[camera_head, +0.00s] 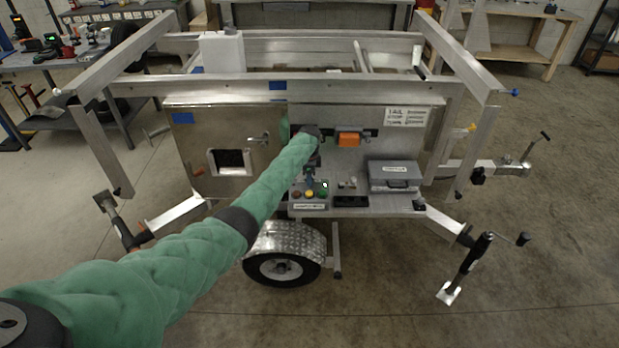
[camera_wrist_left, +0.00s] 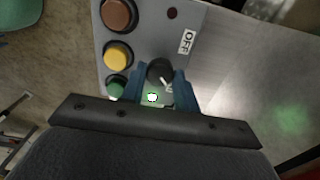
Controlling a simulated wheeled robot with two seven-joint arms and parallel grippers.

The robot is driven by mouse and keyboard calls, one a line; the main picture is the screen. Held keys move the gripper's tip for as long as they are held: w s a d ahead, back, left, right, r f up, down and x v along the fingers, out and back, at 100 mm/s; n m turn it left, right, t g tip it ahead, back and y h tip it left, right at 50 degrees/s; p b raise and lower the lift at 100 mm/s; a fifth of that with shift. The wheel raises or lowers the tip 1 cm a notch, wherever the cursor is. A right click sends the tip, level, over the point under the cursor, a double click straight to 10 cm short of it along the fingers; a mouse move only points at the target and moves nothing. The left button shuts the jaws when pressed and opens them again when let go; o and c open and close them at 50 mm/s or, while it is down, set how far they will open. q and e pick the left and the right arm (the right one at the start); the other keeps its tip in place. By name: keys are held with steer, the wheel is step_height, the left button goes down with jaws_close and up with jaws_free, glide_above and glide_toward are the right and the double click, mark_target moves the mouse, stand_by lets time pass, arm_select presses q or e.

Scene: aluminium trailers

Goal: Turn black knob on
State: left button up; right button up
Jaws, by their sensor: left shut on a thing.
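The black knob (camera_wrist_left: 160,70) is on a grey control panel (camera_wrist_left: 140,20) in the left wrist view. My left gripper (camera_wrist_left: 160,90) has its two blue fingers on either side of the knob and is shut on it. A white OFF label (camera_wrist_left: 187,41) is printed above and to the right of the knob. A small white-green light (camera_wrist_left: 152,97) shows between the fingers. In the head view my left gripper (camera_head: 311,176) is at the control box (camera_head: 309,206) on the trailer shelf. The knob is hard to make out there. My right gripper is out of view.
The panel also carries a red-brown button (camera_wrist_left: 118,14), a yellow button (camera_wrist_left: 118,55) and a green button (camera_wrist_left: 115,86) left of the knob. A grey case (camera_head: 395,176) stands right of the box on the shelf.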

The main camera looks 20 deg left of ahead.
arm_select(q)
steer(key=o, duration=1)
steer(key=shift+c, duration=0.2)
steer(key=shift+r, duration=0.3)
step_height(320, 180, up, 2)
steer(key=shift+b, duration=0.6)
step_height(320, 180, up, 4)
steer(key=shift+r+b, duration=0.25)
steer(key=shift+b, duration=0.45)
steer(key=shift+r, duration=0.35)
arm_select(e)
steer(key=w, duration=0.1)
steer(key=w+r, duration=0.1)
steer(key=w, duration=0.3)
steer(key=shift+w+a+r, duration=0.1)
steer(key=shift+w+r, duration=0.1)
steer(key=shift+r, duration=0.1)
